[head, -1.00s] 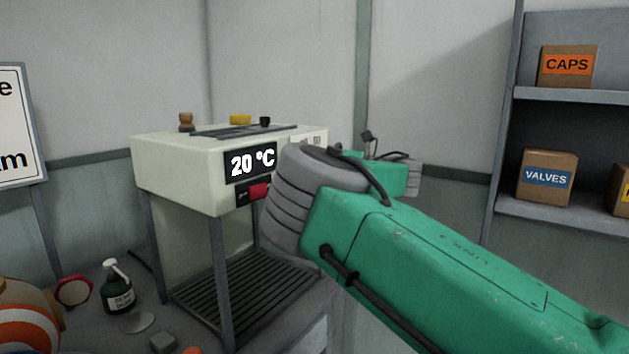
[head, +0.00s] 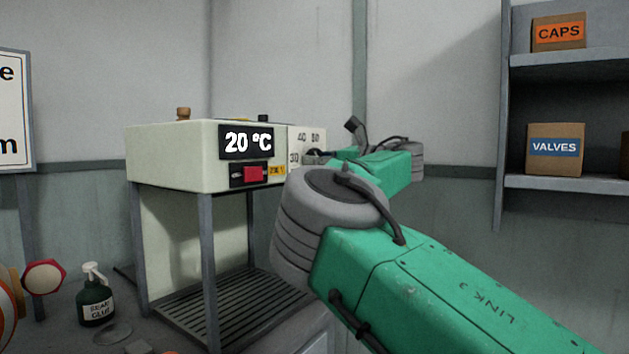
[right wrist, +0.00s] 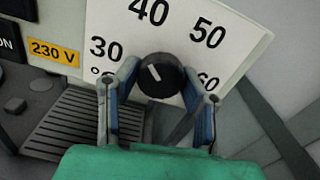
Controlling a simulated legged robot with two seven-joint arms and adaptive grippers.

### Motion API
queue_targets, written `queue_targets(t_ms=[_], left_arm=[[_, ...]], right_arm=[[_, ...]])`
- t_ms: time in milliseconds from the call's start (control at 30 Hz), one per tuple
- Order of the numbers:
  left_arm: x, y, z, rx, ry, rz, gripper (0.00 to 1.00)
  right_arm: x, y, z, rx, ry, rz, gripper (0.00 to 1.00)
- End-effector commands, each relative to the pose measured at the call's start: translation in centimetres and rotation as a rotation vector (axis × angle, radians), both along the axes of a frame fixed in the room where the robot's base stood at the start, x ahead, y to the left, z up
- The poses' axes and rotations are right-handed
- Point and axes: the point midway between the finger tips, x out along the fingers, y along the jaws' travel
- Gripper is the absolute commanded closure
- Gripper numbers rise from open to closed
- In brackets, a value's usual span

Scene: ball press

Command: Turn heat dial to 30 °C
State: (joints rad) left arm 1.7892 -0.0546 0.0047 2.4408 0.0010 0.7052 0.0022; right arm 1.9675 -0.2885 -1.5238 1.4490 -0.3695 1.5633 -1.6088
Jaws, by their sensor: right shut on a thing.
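The heat dial (right wrist: 160,75) is a round black knob with a short white mark, on a white scale plate (right wrist: 113,20) reading 30, 40, 50 and 60. The mark tilts a little left of straight up. My right gripper (right wrist: 160,88) is shut on the dial, one finger on each side. The display (head: 248,142) reads 20 °C. My left gripper is not in view.
The pale press (head: 165,158) stands on grey legs, with a red switch (head: 254,174) under the display. A yellow 230 V label (right wrist: 54,52) sits left of the scale. A glue bottle (head: 97,298) stands low left. Shelves with boxes (head: 555,150) are at right.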

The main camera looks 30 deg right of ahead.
Motion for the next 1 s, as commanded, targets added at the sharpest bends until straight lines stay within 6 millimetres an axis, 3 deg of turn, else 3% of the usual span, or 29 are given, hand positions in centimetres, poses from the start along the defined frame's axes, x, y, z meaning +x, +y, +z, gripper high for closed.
queue_targets(t_ms=[33, 100, 500, 1000], left_arm=[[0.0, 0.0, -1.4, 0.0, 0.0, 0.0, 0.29], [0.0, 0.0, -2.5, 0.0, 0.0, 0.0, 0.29], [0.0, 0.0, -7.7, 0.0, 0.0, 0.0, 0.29], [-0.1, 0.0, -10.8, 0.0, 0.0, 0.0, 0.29]], right_arm=[[-0.1, -0.3, -0.3, -0.042, -0.025, -0.007, 0.93], [-0.2, -0.2, -0.2, -0.104, -0.05, -0.006, 0.93], [-0.2, -0.1, 0.0, -0.437, -0.19, -0.003, 0.93], [-0.2, 0.1, 0.3, -0.669, -0.283, 0.001, 0.93]])
